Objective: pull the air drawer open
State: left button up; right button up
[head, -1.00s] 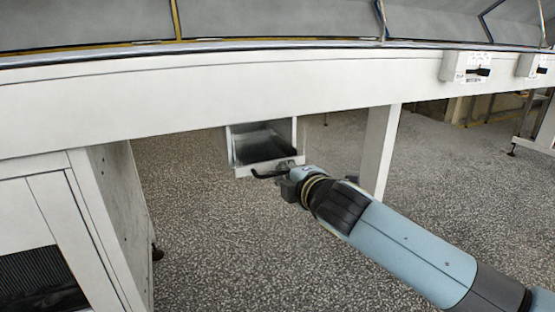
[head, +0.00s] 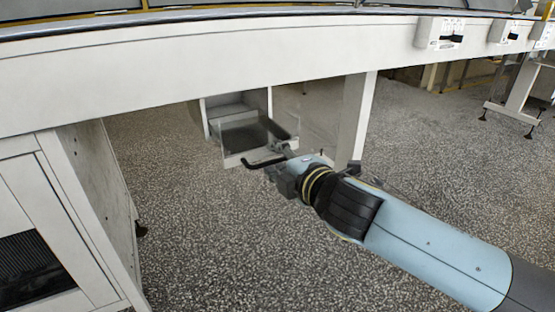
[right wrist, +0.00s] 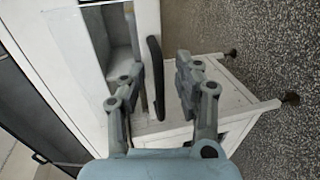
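The air drawer (head: 232,159) hangs under the white machine beam and stands partly out of its housing (head: 236,98). Its dark inside shows from above in the head view. A black bar handle (head: 262,162) is on its front. My right gripper (head: 282,172) is at the handle, its fingertips small and partly hidden there. In the right wrist view the handle (right wrist: 155,75) stands between the two spread fingers of the right gripper (right wrist: 160,80). A gap shows on the right finger's side; contact on the left is unclear. My left gripper is not in view.
A white leg (head: 354,115) stands right of the drawer, close behind my right arm. A white cabinet (head: 75,200) stands at the left. Switch boxes (head: 440,34) sit on the beam (head: 200,60). The speckled floor (head: 200,240) in front is clear.

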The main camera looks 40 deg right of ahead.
jog(key=v, duration=1.2)
jog(key=shift+r, duration=0.1)
jog(key=s+d+f+m+g+y+p, duration=0.1)
jog(key=s+f+m+g+p, duration=0.25)
jog(key=f, duration=0.95)
jog(key=s+d+f+m+g+p, duration=0.1)
jog(key=s+f+m+g+p, duration=0.2)
jog(key=f, duration=1)
jog(key=s+a+f+m+g+p, duration=0.1)
jog(key=s+f+m+g, duration=0.3)
jog(key=s, duration=1)
jog(key=s+a+f+m+g+y+p, duration=0.1)
jog(key=s+f+m+g, duration=0.3)
jog(key=s+f, duration=0.6)
jog(key=s+a, duration=0.1)
jog(key=s, duration=0.3)
jog(key=shift+s+f+y, duration=0.25)
jog(key=shift+s+y, duration=0.05)
